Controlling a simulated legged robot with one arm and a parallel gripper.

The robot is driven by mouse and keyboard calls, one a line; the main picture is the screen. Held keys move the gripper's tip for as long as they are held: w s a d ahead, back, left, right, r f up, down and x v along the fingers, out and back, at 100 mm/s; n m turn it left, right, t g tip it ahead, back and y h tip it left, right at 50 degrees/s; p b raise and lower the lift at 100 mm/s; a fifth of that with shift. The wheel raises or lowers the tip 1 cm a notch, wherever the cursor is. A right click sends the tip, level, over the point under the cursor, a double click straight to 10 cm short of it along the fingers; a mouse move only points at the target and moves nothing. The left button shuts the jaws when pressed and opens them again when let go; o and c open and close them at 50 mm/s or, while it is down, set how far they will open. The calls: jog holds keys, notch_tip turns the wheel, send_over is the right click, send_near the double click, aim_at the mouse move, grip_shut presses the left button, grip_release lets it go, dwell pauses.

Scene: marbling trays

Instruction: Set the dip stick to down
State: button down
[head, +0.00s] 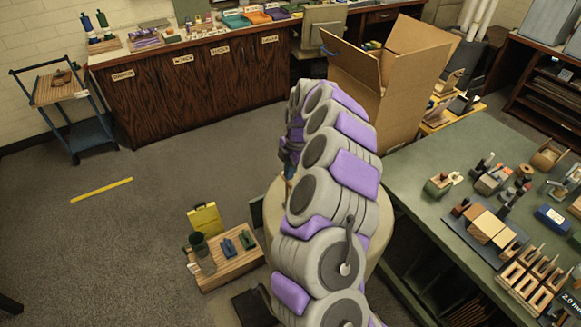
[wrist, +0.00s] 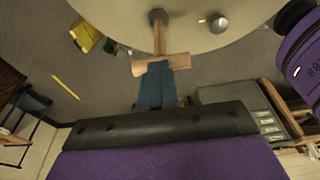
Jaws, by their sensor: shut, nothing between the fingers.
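A wooden T-shaped piece, which looks like the dip stick (wrist: 159,42), shows in the wrist view. My gripper (wrist: 156,72) appears as the blue part over the crosspiece, shut with nothing held. I cannot tell whether it touches the wood. In the head view my bulky grey and purple arm covers most of the cream surface, and the dip stick's position is hard to read there.
A green worktable (head: 410,165) with blocks and tools stands at right. A cardboard box (head: 385,90) is behind my arm. A low wooden platform (head: 228,268) with a yellow case (head: 205,219) sits at front left. A blue cart (head: 85,140) stands far left. Floor at left is mostly clear.

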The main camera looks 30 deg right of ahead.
notch_tip(320, 180, down, 10)
jog(key=b, duration=0.3)
jog(key=shift+r, duration=0.1)
jog(key=shift+s, duration=0.2)
